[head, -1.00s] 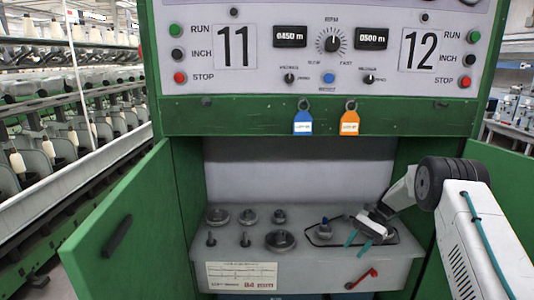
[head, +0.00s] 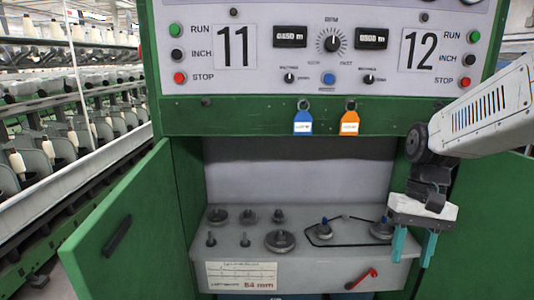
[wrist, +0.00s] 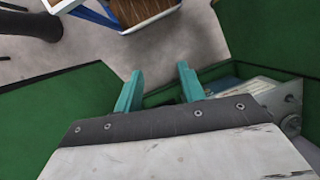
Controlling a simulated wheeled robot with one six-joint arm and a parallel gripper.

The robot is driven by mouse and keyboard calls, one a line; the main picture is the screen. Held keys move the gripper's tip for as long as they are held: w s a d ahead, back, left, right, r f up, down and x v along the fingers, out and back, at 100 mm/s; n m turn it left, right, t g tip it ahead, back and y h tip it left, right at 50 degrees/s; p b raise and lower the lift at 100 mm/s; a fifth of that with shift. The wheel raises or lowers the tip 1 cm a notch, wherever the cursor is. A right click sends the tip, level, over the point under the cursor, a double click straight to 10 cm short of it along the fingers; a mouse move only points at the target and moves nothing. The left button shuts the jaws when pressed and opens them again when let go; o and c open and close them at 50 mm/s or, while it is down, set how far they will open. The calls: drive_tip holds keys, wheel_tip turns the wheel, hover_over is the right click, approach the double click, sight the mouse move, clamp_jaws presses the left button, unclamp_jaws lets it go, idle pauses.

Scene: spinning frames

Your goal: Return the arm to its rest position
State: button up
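My gripper (head: 413,248) hangs with its teal fingers pointing down at the right end of the grey shelf, in front of the open green cabinet. In the wrist view my gripper (wrist: 160,90) shows its two fingers apart with nothing between them. My arm comes in from the upper right of the head view and bends down at the wrist.
The green cabinet's left door (head: 115,235) and right door (head: 490,225) stand open. The grey shelf (head: 340,270) holds several round metal parts and a red-handled lever (head: 362,279). Blue (head: 303,122) and orange (head: 349,122) tags hang above. Grey floor (wrist: 190,40) shows in the wrist view.

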drive_tip(key=s+r+n+t, duration=0.1)
drive_tip(key=s+r+t, duration=0.1)
drive_tip(key=s, duration=0.5)
drive_tip(key=s+a+r+n+t+h, duration=0.1)
drive_tip(key=s+r+t, duration=0.1)
drive_tip(key=s, duration=0.6)
drive_tip(key=shift+s+a+t+h, duration=0.15)
drive_tip(key=shift+s+t+h, duration=0.1)
drive_tip(key=shift+t+h, duration=0.05)
